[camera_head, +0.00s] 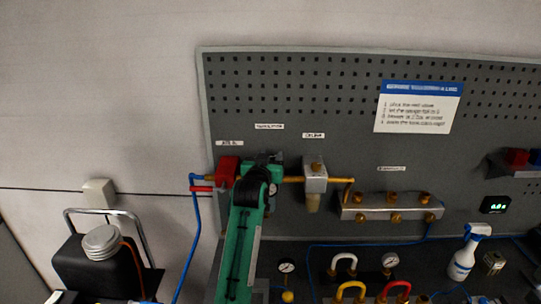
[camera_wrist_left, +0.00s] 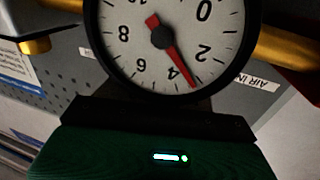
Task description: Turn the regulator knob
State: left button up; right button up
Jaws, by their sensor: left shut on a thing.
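The regulator sits on the grey pegboard between the red valve (camera_head: 228,170) and the silver block (camera_head: 314,175). My left gripper (camera_head: 264,165) covers most of it in the head view, including the knob. The gripper is shut on the knob; its fingertips are hard to make out. In the left wrist view the round gauge (camera_wrist_left: 128,57) fills the top, seen upside down. Its red needle (camera_wrist_left: 180,65) points between 2 and 4, nearer 4. My dark gripper (camera_wrist_left: 160,116) lies just below the gauge. My right gripper is not in view.
Brass pipe (camera_head: 292,180) joins the parts on the board, and a silver manifold (camera_head: 390,206) is at right. A blue hose (camera_head: 190,235) hangs left. Gauges, coloured hooked fittings and a spray bottle (camera_head: 466,255) are below. A card (camera_head: 418,108) hangs above.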

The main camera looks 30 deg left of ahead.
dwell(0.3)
pick_arm(q)
jog(key=o, duration=1)
jog(key=shift+s+d+f, duration=0.1)
jog(key=shift+s, duration=0.25)
jog(key=shift+b+v, duration=2.75)
jog(key=shift+v, duration=3.75)
jog(key=shift+d, duration=0.2)
